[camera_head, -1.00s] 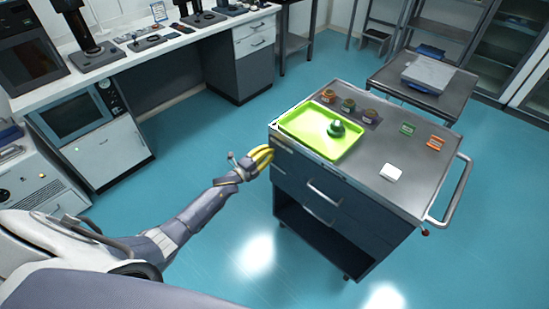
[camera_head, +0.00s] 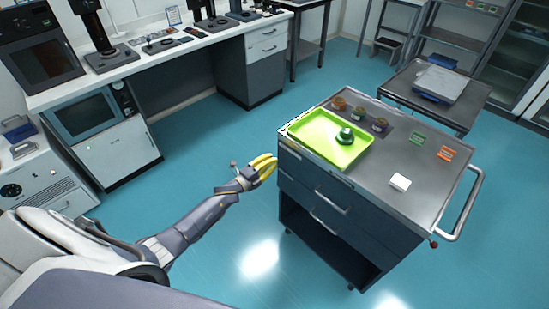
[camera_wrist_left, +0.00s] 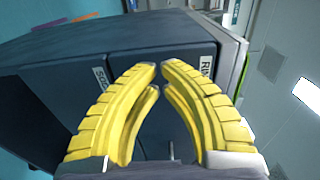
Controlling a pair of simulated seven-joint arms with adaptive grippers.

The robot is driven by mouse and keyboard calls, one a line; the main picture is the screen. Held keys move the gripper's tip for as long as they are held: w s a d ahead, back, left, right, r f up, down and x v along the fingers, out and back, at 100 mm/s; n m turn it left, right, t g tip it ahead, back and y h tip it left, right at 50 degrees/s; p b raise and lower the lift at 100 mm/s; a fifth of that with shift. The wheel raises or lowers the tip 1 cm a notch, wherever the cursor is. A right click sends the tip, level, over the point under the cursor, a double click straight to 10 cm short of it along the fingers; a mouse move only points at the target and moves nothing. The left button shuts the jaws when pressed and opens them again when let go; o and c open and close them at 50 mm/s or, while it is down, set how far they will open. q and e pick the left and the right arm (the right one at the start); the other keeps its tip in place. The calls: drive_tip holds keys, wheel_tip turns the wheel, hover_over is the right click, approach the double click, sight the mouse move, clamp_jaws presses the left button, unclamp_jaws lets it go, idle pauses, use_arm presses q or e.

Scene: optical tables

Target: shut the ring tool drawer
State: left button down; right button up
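The ring tool drawer (camera_head: 310,182) appears to be the upper dark drawer of the grey cart, with a bar handle (camera_head: 332,201). Its partly hidden label starts "RIN" in the left wrist view (camera_wrist_left: 207,68). Its front looks about level with the drawer below; I cannot tell if a small gap remains. My left gripper (camera_head: 272,166) has yellow curved fingers and is at the cart's left front corner. In the left wrist view the fingertips (camera_wrist_left: 159,68) nearly meet, with nothing visible between them, in front of the drawer fronts. Contact is unclear. My right gripper is out of view.
The lower drawer (camera_head: 305,205) has its own handle. On the cart top are a green tray (camera_head: 310,130) with a green object, several small jars, and a white block (camera_head: 400,182). A bench (camera_head: 150,60) stands behind left. The floor left of the cart is clear.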

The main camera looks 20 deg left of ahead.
use_arm(q)
drive_tip(key=v, duration=1)
drive_tip(key=shift+s, duration=0.15)
drive_tip(key=s+a+f+n+g+y, duration=0.2)
drive_tip(key=a+f+n, duration=0.15)
drive_tip(key=f, duration=0.35)
drive_tip(key=s+a+f+n+g+y, duration=0.1)
drive_tip(key=a+f+n+y, duration=0.2)
drive_tip(key=f, duration=0.4)
drive_tip(key=s+f+n+g+y, duration=0.2)
drive_tip(key=s+f+n+g, duration=0.35)
drive_tip(key=s+f, duration=0.9)
drive_tip(key=s+d+f+n+g, duration=0.2)
drive_tip(key=s+d+f+n, duration=0.1)
drive_tip(key=s+f, duration=0.6)
drive_tip(key=s+d+f+n+g, duration=0.25)
drive_tip(key=s+f, duration=0.35)
drive_tip(key=s, duration=0.6)
drive_tip(key=s+d+f+g, duration=0.2)
drive_tip(key=s+d, duration=0.8)
drive_tip(key=s, duration=0.5)
drive_tip(key=shift+s+d+f+n+g+h, duration=0.25)
drive_tip(key=shift+f+n+h, duration=0.2)
drive_tip(key=shift+f, duration=0.45)
drive_tip(key=shift+w, duration=0.15)
